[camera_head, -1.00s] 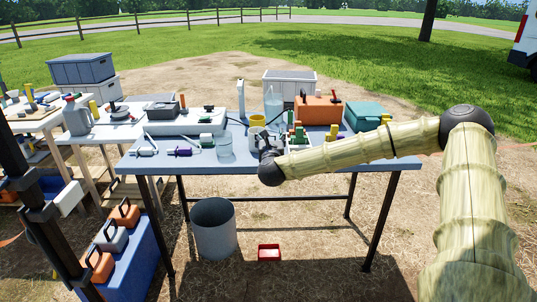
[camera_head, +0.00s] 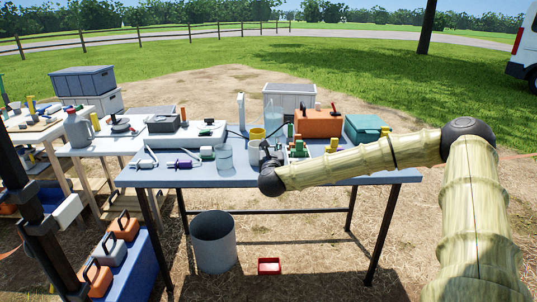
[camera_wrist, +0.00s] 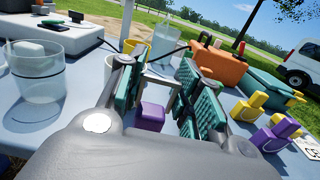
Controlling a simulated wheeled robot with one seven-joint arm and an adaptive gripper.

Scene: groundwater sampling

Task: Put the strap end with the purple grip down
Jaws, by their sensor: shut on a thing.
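My gripper (camera_wrist: 165,92) is in the wrist view with its green-padded fingers apart and the purple grip (camera_wrist: 150,116) low between them. A grey bracket-like piece (camera_wrist: 160,82) shows just beyond the purple grip. I cannot tell whether it belongs to the strap end, and no strap is clear. I cannot tell whether the purple grip touches the table top.
A clear beaker (camera_wrist: 37,70) stands left of my gripper. Yellow (camera_wrist: 248,105) and purple (camera_wrist: 277,132) pieces stand close on the right. Behind are an orange box (camera_wrist: 217,65) and a teal case (camera_wrist: 270,85). Another purple-handled tool (camera_head: 185,164) lies at the table's left.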

